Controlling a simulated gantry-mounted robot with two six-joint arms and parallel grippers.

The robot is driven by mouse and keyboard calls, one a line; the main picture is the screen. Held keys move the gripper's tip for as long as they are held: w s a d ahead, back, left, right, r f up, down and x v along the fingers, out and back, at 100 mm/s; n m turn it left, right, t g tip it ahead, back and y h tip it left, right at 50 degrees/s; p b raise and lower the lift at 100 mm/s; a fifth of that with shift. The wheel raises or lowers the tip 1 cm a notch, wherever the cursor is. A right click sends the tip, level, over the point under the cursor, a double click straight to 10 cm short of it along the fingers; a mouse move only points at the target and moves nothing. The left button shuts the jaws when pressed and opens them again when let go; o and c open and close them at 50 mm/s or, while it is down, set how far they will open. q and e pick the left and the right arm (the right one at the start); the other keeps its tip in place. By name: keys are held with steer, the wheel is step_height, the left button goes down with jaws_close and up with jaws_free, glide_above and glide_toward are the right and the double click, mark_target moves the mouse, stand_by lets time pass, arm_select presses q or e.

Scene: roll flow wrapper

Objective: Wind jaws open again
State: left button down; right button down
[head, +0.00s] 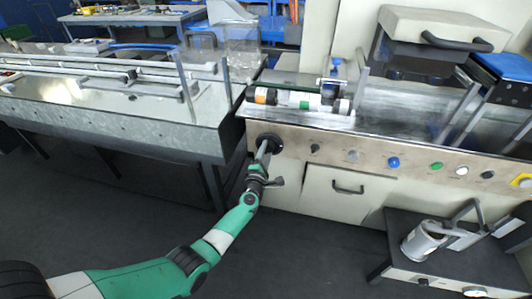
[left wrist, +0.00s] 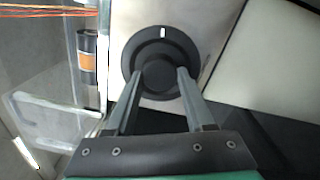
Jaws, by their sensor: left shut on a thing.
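A round black knob (left wrist: 160,50) with a white index mark sits on the machine's front panel. In the left wrist view the mark is at the top of its rim. My left gripper (left wrist: 158,80) has its two fingers on either side of the knob's raised centre and is shut on it. In the head view the knob (head: 269,143) is at the left end of the panel, with my left gripper (head: 263,152) at it. The jaws named in the task cannot be made out for sure. My right gripper is not in view.
The front panel (head: 330,157) carries a blue button (head: 393,162), a green button (head: 436,166) and other controls. Rollers (head: 300,100) lie above the knob. A metal conveyor table (head: 130,110) stands left. A small bench (head: 445,262) with a metal canister (head: 420,242) stands lower right.

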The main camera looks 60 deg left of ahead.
arm_select(q)
steer(key=n, duration=0.4)
steer(key=shift+n+b, duration=0.3)
steer(key=shift+n, duration=0.1)
steer(key=n, duration=0.3)
steer(key=shift+d+n, duration=0.1)
steer(key=shift+n, duration=0.3)
steer(key=n, duration=0.3)
steer(key=shift+w+n+b, duration=0.1)
steer(key=shift+n+b, duration=0.2)
steer(key=shift+b, duration=0.05)
steer(key=shift+n, duration=2)
steer(key=shift+c, duration=1.3)
jaws_free()
